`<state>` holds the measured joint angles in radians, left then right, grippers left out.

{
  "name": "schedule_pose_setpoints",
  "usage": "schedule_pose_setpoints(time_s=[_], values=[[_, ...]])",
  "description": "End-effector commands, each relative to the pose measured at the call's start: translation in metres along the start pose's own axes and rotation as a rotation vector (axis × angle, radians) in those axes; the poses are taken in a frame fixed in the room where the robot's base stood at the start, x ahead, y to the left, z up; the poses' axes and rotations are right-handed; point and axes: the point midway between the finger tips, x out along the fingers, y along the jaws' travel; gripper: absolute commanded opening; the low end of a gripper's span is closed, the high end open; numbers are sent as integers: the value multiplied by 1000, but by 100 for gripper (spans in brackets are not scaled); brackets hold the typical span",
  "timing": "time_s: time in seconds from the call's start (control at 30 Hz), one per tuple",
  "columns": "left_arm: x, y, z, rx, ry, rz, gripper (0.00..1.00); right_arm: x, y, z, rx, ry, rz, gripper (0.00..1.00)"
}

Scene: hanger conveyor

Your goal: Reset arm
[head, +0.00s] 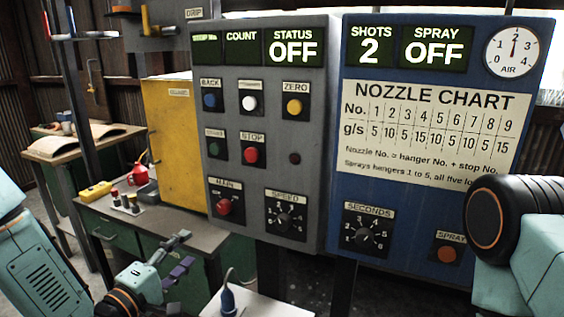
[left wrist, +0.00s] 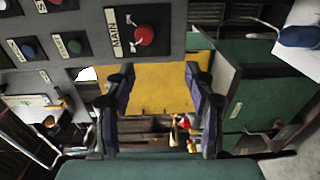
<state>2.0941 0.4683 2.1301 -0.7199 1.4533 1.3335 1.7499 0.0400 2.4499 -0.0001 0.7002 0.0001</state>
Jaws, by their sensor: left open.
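My left gripper (head: 183,253) is in the lower left of the head view, below and left of the grey control panel (head: 236,150). Its two fingers stand apart with nothing between them. In the left wrist view my left gripper (left wrist: 159,85) is open, with a yellow cabinet behind the gap. The red MAIN knob (head: 224,206) is on the panel above and right of the fingers, apart from them in the head view. It also shows in the left wrist view (left wrist: 145,36). Part of my right arm shows at the right edge; its gripper is out of view.
The grey panel's status display reads OFF. A blue panel (head: 352,185) with a nozzle chart (head: 430,125) stands to its right; its displays read 2 shots and spray OFF. A yellow cabinet (head: 175,140) and a red oil can (head: 140,174) are on the green bench (head: 110,228).

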Motion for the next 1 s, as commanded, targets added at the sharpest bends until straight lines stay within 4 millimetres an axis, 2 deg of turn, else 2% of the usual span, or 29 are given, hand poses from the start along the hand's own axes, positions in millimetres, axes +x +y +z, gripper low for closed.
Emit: schedule_pose_setpoints(time_s=[0.13,0.27,0.4,0.47,0.6,0.8,0.9,1.0], values=[[-13,-45,1,272,16,-209,55,0,0,0,0,0,0,0],[-40,-106,15,501,-54,-448,55,8,0,0,0,0,0,0],[-92,-178,39,715,-222,-718,55,19,0,0,0,0,0,0],[-119,-206,51,784,-313,-822,55,25,0,0,0,0,0,0],[-189,-260,79,899,-548,-1035,55,39,0,0,0,0,0,0],[-286,-310,112,930,-822,-1263,55,61,0,0,0,0,0,0],[-314,-327,124,928,-890,-1315,55,71,0,0,0,0,0,0],[-325,-335,129,932,-924,-1326,55,75,1,0,0,0,0,0]])
